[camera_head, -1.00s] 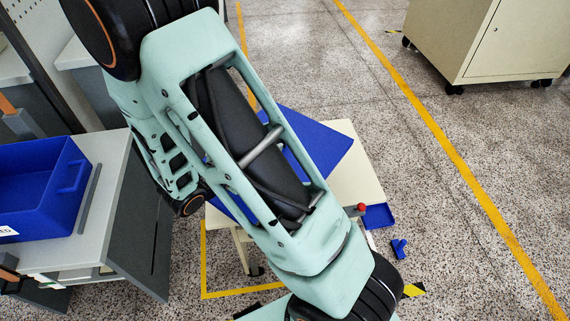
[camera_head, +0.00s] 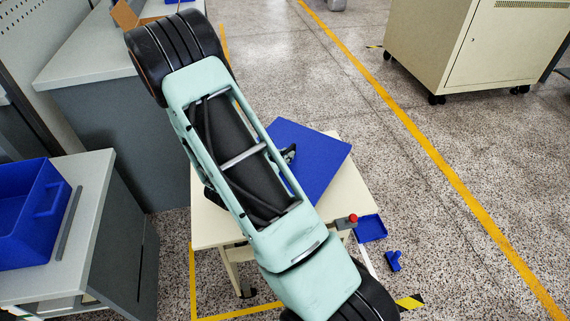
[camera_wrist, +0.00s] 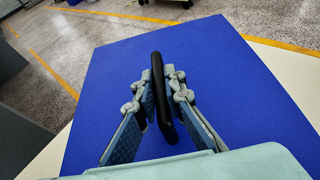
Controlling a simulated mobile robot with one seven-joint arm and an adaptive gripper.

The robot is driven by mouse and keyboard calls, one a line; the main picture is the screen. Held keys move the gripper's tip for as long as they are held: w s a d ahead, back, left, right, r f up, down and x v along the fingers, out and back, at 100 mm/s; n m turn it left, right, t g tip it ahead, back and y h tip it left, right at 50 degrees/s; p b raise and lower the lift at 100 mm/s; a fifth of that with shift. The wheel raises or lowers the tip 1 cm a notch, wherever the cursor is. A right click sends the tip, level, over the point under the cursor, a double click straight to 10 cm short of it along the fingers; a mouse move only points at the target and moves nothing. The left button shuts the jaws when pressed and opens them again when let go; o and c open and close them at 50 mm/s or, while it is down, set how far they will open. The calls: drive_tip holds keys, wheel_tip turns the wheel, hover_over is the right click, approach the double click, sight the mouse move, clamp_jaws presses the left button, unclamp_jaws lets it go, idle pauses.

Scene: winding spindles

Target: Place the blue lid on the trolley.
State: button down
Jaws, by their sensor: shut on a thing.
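The blue lid (camera_head: 318,152) is a flat blue panel over the cream top of the trolley (camera_head: 212,228), towards its back right. My arm hides part of the lid in the head view. In the wrist view the lid (camera_wrist: 225,75) fills the middle, with a black bar handle (camera_wrist: 158,70) standing on it. My gripper (camera_wrist: 160,88) has its fingers on both sides of this handle, shut on it. A little of my gripper (camera_head: 289,153) shows past my arm in the head view. I cannot tell whether the lid touches the trolley top.
A blue bin (camera_head: 30,215) stands on a grey bench (camera_head: 90,185) at the left. A red button (camera_head: 352,218) and a small blue tray (camera_head: 371,228) are at the trolley's right edge. A cream cabinet (camera_head: 490,50) stands back right. The speckled floor between is mostly clear.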

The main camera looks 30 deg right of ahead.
drive_tip(key=shift+d+f+b, duration=0.1)
drive_tip(key=shift+f+b, duration=0.2)
drive_tip(key=shift+f, duration=1.3)
drive_tip(key=shift+f, duration=0.1)
drive_tip(key=c, duration=2)
unclamp_jaws()
drive_tip(key=shift+a+r, duration=0.2)
drive_tip(key=p+v, duration=0.1)
drive_tip(key=v, duration=1)
drive_tip(key=shift+s+a+r+p, duration=0.1)
drive_tip(key=shift+s+a+p, duration=0.15)
drive_tip(key=shift+p, duration=0.1)
